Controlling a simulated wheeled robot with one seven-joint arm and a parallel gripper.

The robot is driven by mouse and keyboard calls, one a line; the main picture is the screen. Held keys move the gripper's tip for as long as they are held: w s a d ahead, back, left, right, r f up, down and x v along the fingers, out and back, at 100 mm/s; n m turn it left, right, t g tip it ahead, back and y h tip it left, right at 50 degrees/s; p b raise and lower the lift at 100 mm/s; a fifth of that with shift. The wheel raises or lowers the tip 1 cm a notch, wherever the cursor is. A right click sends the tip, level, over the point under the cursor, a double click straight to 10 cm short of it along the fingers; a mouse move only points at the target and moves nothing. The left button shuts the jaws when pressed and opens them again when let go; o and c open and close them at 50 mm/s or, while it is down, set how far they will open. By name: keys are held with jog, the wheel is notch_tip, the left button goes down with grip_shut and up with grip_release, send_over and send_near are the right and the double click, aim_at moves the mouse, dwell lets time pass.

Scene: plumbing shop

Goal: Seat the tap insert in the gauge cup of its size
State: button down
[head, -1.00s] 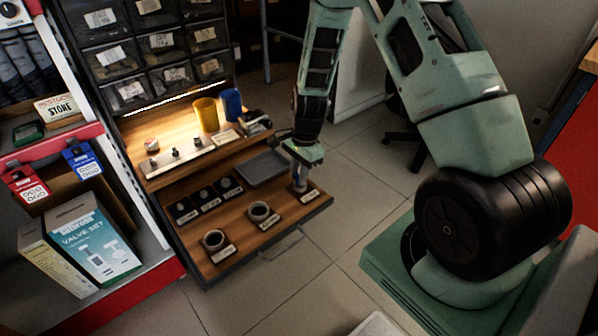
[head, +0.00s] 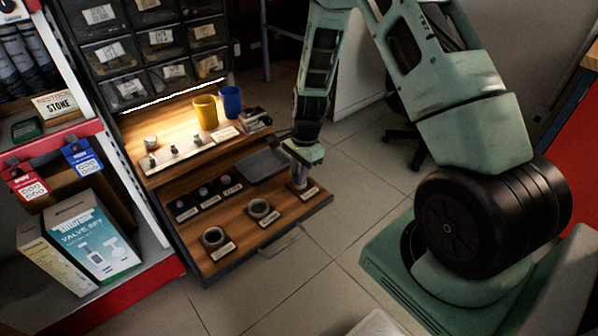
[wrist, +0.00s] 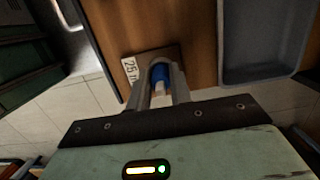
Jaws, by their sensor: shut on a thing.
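My gripper (head: 299,178) points down over the right end of the open drawer, at the rightmost gauge place with its label. In the wrist view my gripper (wrist: 160,95) is shut on the tap insert (wrist: 160,72), which shows blue with a pale end between the fingers. A label reading about 25 mm (wrist: 130,73) lies beside it. The rightmost cup is hidden by the fingers, so I cannot tell whether the insert is inside it or above it. The middle gauge cup (head: 260,207) and left gauge cup (head: 213,237) are dark rings, each with a label in front.
Several small dark labelled holders (head: 204,194) sit behind the cups. A grey tray (head: 262,167) lies just behind my gripper. A yellow cup (head: 205,112) and a blue cup (head: 230,102) stand on the upper shelf. A valve set box (head: 95,240) stands at the left.

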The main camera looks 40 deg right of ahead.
jog(key=shift+f, duration=0.3)
jog(key=c, duration=1.5)
grip_release()
jog(key=shift+c, duration=0.2)
jog(key=shift+r, duration=0.1)
notch_tip(320, 180, up, 11)
jog(key=d+p, duration=0.1)
jog(key=p, duration=0.8)
jog(key=shift+d, duration=0.35)
jog(key=shift+a, duration=0.1)
